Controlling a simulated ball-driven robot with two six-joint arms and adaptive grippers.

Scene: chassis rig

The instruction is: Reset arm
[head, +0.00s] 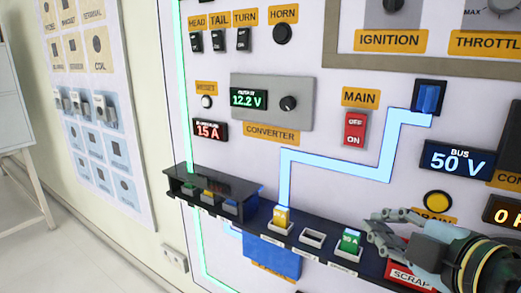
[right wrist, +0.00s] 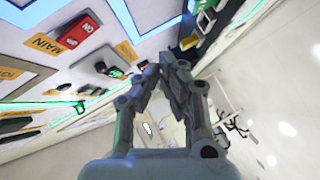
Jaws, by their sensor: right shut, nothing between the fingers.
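My right gripper (head: 378,232) is at the lower right of the head view, in front of the panel's shelf, just right of a green block marked 30 A (head: 349,241). Its fingers are together and empty; the right wrist view shows them closed too (right wrist: 168,72). A round yellow button (head: 437,201) sits on the panel above my right gripper; its label is partly hidden by the gripper. My left gripper is not in view.
The shelf (head: 312,239) sticks out below the panel, holding a yellow block (head: 281,217) and an empty slot. A SCRAP bin label (head: 409,276) lies under my right gripper. The MAIN switch (head: 355,130) and BUS display (head: 458,160) are above. Open floor is at left.

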